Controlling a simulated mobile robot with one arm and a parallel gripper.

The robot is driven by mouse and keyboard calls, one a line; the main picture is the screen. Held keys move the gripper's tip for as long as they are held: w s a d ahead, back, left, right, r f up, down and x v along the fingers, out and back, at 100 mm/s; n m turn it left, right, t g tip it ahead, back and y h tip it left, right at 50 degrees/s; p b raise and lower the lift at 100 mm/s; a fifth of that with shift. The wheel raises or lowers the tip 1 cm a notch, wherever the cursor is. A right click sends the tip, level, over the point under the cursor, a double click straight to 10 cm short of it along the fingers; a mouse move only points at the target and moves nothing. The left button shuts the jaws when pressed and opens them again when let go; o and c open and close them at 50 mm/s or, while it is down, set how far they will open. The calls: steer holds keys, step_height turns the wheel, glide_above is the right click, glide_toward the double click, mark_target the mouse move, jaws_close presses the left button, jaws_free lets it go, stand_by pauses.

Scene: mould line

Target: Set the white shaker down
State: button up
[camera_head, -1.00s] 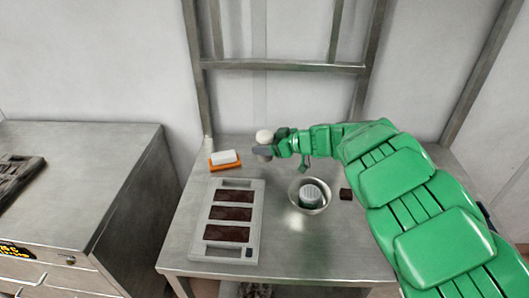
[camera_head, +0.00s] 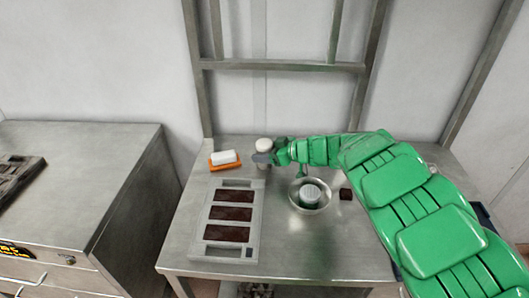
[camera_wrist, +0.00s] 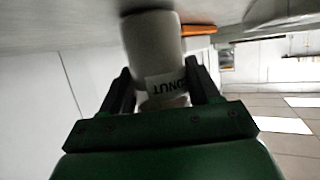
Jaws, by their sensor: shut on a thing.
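The white shaker (camera_head: 264,145) is upright at the back left of the steel table (camera_head: 290,250), beside the orange tray. My gripper (camera_head: 265,158) is shut on its lower body and comes in from the right. In the wrist view the shaker (camera_wrist: 153,50) stands between the two dark fingers, with a label showing the letters "NUT". In the wrist view its base end is close to the table surface; I cannot tell whether it touches.
An orange tray (camera_head: 213,164) with a white block (camera_head: 223,157) lies left of the shaker. A grey mould (camera_head: 246,184) with dark slabs is in front. A metal bowl (camera_head: 325,203) holding a ribbed white item (camera_head: 311,192) and a small dark block (camera_head: 346,194) are to the right.

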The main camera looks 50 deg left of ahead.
steer(key=shift+f, duration=0.15)
steer(key=o, duration=1.1)
steer(key=shift+o, duration=0.2)
steer(key=v, duration=1.2)
steer(key=shift+w, duration=0.1)
